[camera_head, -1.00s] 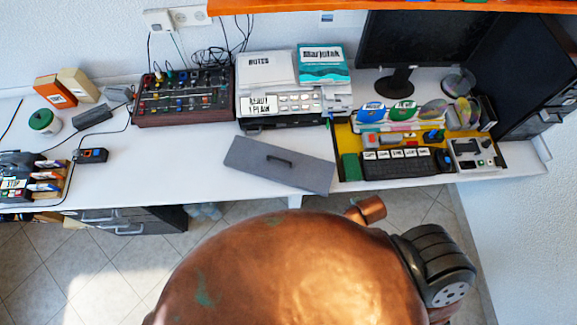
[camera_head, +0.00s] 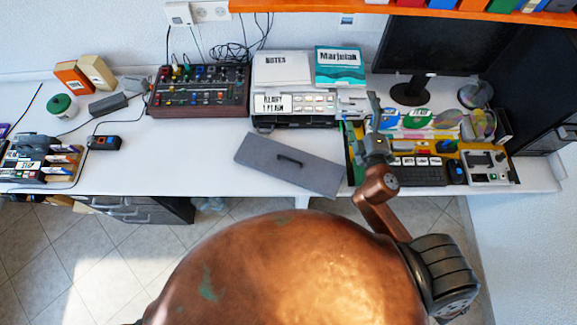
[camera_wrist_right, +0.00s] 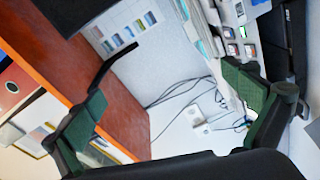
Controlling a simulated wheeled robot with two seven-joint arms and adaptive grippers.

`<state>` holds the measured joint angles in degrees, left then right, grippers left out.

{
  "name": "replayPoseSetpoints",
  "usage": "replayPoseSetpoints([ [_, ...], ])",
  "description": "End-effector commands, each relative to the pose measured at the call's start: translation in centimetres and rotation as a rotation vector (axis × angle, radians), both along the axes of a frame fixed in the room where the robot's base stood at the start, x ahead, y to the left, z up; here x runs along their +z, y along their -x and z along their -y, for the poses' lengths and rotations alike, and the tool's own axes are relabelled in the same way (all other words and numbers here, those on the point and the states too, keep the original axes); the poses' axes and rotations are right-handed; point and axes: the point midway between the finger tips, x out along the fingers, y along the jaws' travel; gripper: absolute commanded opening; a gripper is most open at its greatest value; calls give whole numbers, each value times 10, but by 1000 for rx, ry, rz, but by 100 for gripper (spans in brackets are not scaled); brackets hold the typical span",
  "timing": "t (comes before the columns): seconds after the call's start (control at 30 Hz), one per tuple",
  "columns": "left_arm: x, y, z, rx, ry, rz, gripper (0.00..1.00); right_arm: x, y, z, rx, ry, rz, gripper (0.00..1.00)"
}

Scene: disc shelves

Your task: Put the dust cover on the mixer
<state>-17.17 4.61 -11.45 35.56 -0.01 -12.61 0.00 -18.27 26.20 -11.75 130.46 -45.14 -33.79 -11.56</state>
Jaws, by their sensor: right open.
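The dust cover (camera_head: 262,160) is a flat grey panel with a dark bar handle. It lies tilted on the desk near the front edge, to the right of and nearer than the mixer. The mixer (camera_head: 198,98) is a dark box with brown sides, many coloured knobs and cables, and its top is uncovered. My left gripper is out of view.
A paper stack and teal book (camera_head: 340,66) stand right of the mixer. A yellow tray (camera_head: 464,149) with a keyboard and discs is under my right arm. A monitor (camera_head: 440,46) stands behind, and an orange shelf (camera_head: 300,5) overhangs.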

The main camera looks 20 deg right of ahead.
Motion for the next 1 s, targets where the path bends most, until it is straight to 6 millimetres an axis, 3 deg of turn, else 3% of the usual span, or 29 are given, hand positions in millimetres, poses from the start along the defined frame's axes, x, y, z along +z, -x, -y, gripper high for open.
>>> replayPoseSetpoints([
  [0.03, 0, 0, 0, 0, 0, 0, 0, 27, -14, -32, 118, 166, 80, 100],
  [0.07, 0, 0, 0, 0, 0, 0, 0, 40, -18, -54, 189, 268, 124, 100],
  [0.17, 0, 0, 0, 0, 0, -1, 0, 57, -20, -130, 432, 610, 246, 100],
  [0.23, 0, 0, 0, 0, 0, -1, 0, 44, -13, -178, 608, 855, 303, 100],
  [0.3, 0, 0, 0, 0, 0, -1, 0, 14, -1, -214, 784, 1100, 335, 100],
  [0.37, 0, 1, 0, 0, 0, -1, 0, -21, 9, -231, 928, 1297, 340, 100],
  [0.47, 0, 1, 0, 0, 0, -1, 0, -82, 23, -232, 1140, 1580, 305, 100],
  [0.5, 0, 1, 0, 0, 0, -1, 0, -104, 27, -225, 1213, 1672, 281, 100],
  [0.6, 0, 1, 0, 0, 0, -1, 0, -145, 33, -202, 1352, 1848, 215, 100],
  [0.77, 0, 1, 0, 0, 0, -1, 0, -177, 36, -177, 1465, 1976, 144, 100],
  [1.0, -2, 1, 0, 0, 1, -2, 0, -198, 27, -187, 1478, 1988, 136, 100],
])
